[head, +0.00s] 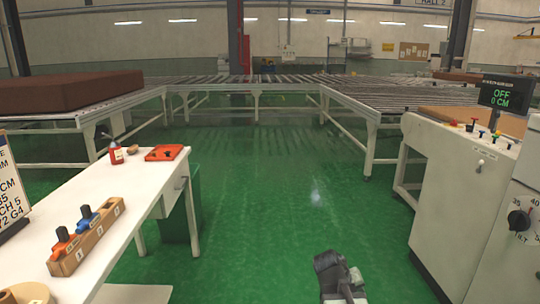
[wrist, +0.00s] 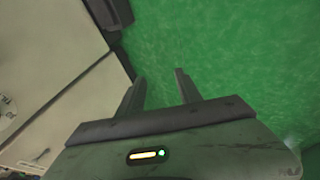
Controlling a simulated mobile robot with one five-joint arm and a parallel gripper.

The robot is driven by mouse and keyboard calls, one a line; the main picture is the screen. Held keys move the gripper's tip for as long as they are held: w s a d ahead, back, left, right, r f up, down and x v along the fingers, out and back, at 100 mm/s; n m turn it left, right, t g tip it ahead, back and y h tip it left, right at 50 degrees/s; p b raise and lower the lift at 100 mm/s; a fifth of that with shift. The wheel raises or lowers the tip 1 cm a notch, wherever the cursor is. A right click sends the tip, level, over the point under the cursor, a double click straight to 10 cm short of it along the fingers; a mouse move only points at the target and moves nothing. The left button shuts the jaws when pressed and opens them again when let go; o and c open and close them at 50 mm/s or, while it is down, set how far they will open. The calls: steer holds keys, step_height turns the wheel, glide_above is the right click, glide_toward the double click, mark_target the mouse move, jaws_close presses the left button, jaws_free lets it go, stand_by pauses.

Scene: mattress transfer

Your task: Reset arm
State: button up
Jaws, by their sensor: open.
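My gripper (wrist: 160,78) shows in the wrist view with its two fingers apart and nothing between them. Green floor lies behind the fingertips. In the head view, part of my arm (head: 338,277) shows at the bottom, right of centre, over the green floor. The fingers cannot be made out there. In the wrist view a pale machine side with a dial fills the left part, close to the left finger.
A control machine (head: 470,165) stands at right. Roller conveyors (head: 250,80) and a brown mattress (head: 65,91) lie behind. The middle floor is clear.

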steer(key=s+a+f+g+y+p, duration=0.1)
steer(key=s+a+f+g+y, duration=0.2)
steer(key=a, duration=0.4)
steer(key=s+a+y, duration=0.3)
steer(key=s+a, duration=0.2)
steer(key=a, duration=0.2)
step_height(320, 180, up, 36)
steer(key=p, duration=3.5)
steer(key=shift+w+d+f+p, duration=0.2)
steer(key=shift+d+f+p, duration=0.05)
steer(key=shift+d+p, duration=0.1)
